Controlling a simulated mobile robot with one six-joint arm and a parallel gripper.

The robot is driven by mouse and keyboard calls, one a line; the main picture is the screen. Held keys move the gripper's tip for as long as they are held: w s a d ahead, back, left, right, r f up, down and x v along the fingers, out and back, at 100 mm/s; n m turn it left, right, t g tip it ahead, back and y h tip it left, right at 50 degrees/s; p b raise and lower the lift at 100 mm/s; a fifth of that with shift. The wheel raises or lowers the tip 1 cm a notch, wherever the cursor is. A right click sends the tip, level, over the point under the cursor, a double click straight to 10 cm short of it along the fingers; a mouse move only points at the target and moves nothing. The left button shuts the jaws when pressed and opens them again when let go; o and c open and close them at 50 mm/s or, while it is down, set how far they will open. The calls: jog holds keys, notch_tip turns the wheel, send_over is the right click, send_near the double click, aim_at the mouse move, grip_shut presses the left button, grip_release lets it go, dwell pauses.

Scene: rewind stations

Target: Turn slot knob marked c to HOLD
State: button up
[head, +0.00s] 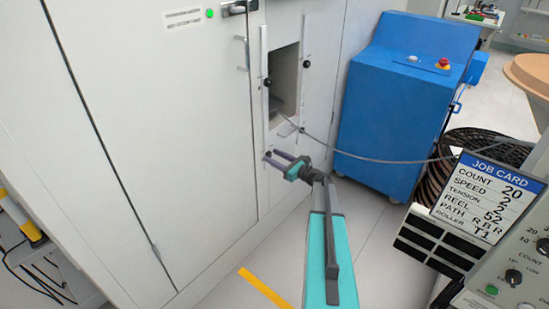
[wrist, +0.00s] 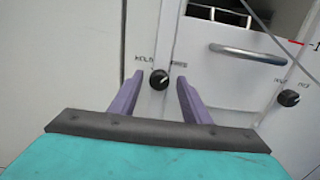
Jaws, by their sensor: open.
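A black slot knob (wrist: 159,79) is on the pale panel in the wrist view. HOLD is printed at its upper left and another label, too blurred to read surely, at its upper right. A small pale mark on the knob seems to point up and right, toward that second label. No letter c is legible. The purple fingers of my gripper (wrist: 160,77) are open, one on each side of the knob, with visible gaps. In the head view my gripper (head: 271,155) is at the lower left knob (head: 267,154) below the slot opening; the fingers partly surround it.
Other black knobs sit at the upper left (head: 267,82), upper right (head: 306,64) and lower right (head: 302,131) of the opening. A metal handle (wrist: 248,52) is close by. A grey cable runs from the opening to the right, past a blue cabinet (head: 390,120). A job card (head: 487,195) stands at right.

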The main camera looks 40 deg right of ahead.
jog(key=c, duration=1)
jog(key=shift+c, duration=0.2)
jog(key=shift+f+n+b, duration=0.1)
jog(key=shift+n+b, duration=0.3)
jog(key=shift+b, duration=0.25)
jog(key=n+b, duration=0.2)
jog(key=b, duration=0.2)
jog(key=shift+f+n, duration=0.15)
jog(key=shift+n, duration=0.25)
jog(key=n+b, duration=0.5)
jog(key=b, duration=0.1)
jog(key=shift+a+b, duration=0.1)
jog(key=shift+b, duration=0.3)
jog(key=n+b, duration=0.6)
jog(key=b, duration=0.1)
jog(key=shift+f+b, duration=0.1)
jog(key=shift+b, duration=0.2)
jog(key=n+b, duration=0.3)
jog(key=shift+b, duration=0.3)
jog(key=shift+r+n, duration=0.25)
jog(key=shift+n, duration=0.05)
